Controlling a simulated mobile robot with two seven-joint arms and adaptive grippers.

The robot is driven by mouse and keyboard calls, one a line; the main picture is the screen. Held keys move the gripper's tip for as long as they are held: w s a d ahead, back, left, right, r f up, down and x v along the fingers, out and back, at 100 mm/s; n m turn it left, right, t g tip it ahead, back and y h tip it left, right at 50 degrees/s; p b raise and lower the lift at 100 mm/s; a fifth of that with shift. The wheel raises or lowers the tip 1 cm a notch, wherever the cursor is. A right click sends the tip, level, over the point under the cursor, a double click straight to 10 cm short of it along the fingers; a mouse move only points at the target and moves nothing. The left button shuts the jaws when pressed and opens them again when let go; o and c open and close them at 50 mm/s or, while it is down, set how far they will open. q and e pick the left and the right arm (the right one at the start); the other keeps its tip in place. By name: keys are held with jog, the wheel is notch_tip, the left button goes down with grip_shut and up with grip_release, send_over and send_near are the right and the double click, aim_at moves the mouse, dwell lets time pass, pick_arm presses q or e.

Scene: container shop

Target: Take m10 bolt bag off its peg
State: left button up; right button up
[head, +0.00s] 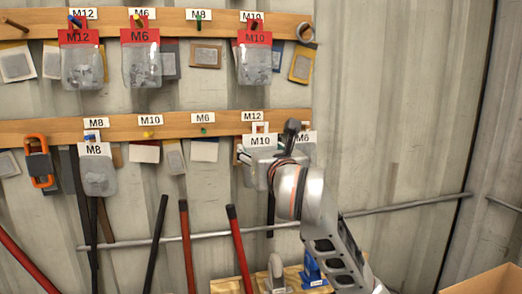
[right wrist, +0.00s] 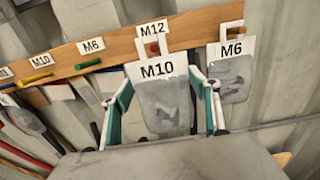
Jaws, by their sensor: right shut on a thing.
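A clear bag with a white M10 header (head: 261,141) hangs at the right part of the lower wooden rail, under the M12 label. In the right wrist view the M10 bag (right wrist: 163,98) fills the middle, with its header tab up at a peg (right wrist: 152,47); it looks still on that peg. My right gripper (head: 262,158) is shut on this bag, and its teal-lined fingers show on either side of it in the right wrist view (right wrist: 161,104). Another M10 bag (head: 255,62), with a red header, hangs on the upper rail. My left gripper is not in view.
An M6 bag (right wrist: 232,70) hangs close to the right of the held bag. The lower rail (head: 175,128) carries several coloured pegs and labels. An M8 bag (head: 97,168) hangs at left. A metal bar (head: 405,203) crosses the corrugated wall below.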

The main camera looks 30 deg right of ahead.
aim_at(261, 148)
jog(key=shift+v, duration=1.4)
jog(key=shift+s+a, duration=0.15)
jog(key=shift+s, duration=0.45)
